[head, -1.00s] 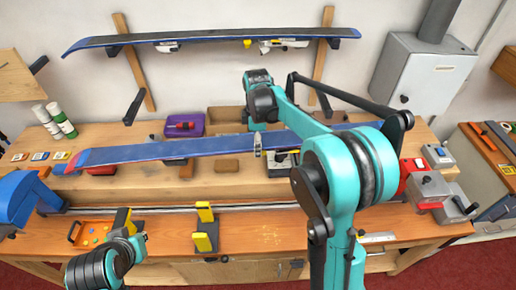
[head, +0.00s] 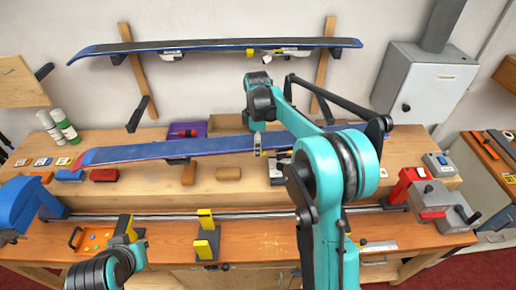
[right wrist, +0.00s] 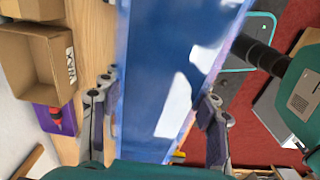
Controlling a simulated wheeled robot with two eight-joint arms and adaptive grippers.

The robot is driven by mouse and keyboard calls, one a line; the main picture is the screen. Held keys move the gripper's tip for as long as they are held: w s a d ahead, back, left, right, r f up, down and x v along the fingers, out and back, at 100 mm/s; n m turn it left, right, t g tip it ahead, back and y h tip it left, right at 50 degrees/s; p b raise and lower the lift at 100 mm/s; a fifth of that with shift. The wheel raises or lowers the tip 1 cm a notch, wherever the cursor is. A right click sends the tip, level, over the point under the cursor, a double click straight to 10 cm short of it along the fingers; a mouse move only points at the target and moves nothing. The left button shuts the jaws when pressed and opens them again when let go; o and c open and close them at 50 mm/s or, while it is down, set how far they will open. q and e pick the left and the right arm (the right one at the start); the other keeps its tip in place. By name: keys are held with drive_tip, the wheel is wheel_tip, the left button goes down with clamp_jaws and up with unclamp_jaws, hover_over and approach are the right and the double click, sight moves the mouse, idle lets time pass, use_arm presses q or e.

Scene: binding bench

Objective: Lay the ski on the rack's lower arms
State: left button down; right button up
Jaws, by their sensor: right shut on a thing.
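A long blue ski (head: 205,146) with a reddish left tip is held above the bench, level across the head view. My right gripper (head: 257,147) is shut on it near its middle. In the right wrist view the ski (right wrist: 150,60) runs between the two fingers of this gripper (right wrist: 157,115). The wall rack has two wooden posts (head: 137,75). Its left lower arm (head: 138,113) and right lower arm (head: 323,104) look bare. A second ski (head: 210,45) lies on the upper arms. My left gripper (head: 138,240) is low at the left; its jaws are unclear.
A grey wall box (head: 425,85) hangs right of the rack. Spray bottles (head: 65,124), a purple bin (head: 187,129) and small blocks stand on the bench shelf. A rail with yellow-topped supports (head: 206,235) runs along the front. The wall between the posts is clear.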

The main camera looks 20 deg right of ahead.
drive_tip(key=w+d+p, duration=0.1)
drive_tip(key=w+p, duration=0.1)
drive_tip(key=w, duration=0.6)
drive_tip(key=shift+d, duration=0.15)
idle(0.4)
drive_tip(key=shift+w, duration=0.1)
drive_tip(key=shift+r, duration=0.1)
